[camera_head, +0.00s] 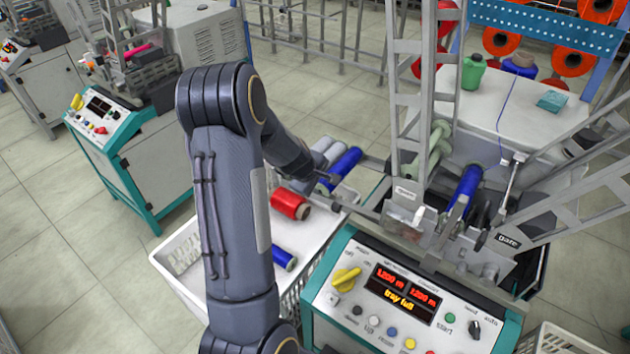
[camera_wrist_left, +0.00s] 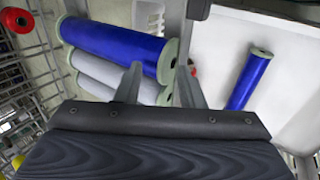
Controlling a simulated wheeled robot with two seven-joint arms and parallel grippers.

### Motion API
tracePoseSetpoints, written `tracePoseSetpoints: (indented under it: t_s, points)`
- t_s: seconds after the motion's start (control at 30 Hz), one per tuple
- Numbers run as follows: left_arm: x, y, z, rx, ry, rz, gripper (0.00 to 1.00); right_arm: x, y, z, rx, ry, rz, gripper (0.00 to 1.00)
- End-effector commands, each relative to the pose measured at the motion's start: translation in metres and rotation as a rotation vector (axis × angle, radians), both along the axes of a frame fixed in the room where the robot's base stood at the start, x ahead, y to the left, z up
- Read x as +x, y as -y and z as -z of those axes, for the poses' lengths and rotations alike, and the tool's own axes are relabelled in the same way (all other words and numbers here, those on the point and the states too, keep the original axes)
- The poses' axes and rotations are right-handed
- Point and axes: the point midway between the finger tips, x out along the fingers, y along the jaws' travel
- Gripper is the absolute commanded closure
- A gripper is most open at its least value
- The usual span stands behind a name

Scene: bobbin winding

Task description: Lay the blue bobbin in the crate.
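A blue bobbin (camera_head: 345,164) lies beside pale grey bobbins (camera_head: 318,153) at the left of the winding machine. In the left wrist view the blue bobbin (camera_wrist_left: 115,45) lies across the picture, above the grey ones. My left gripper (camera_head: 330,185) is at the bobbin's near end. In the wrist view its two fingers (camera_wrist_left: 158,75) stand apart around that end, with no clear grip on it. The white crate (camera_head: 185,285) is below my left arm, which hides part of it. Another blue bobbin (camera_head: 283,257) lies within the crate's area. My right gripper is not in view.
A red spool (camera_head: 290,203) lies on the white surface near the gripper. The machine's teal control panel (camera_head: 400,300) reads "tray full". Another blue bobbin (camera_head: 466,188) is in the machine. Grey metal frames (camera_head: 395,100) rise right of my gripper.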

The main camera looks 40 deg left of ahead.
Motion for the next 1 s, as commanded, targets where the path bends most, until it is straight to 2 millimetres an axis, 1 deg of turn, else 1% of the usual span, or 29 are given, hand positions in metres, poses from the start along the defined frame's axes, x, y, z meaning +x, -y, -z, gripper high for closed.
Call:
tracePoseSetpoints:
  t_s: [0.27, 0.53, 0.83, 1.0]
  points:
    - [0.001, 0.0, 0.001, 0.0, 0.0, 0.0, 0.65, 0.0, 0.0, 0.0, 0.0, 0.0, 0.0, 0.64]
    - [0.0, 0.0, 0.001, 0.0, -0.001, 0.0, 1.0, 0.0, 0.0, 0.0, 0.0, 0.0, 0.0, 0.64]
    - [0.001, 0.0, 0.0, 0.0, -0.001, 0.001, 1.0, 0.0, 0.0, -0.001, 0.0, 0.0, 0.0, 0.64]
    - [0.001, 0.0, -0.009, 0.0, 0.0, 0.001, 1.0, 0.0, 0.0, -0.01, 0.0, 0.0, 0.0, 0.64]
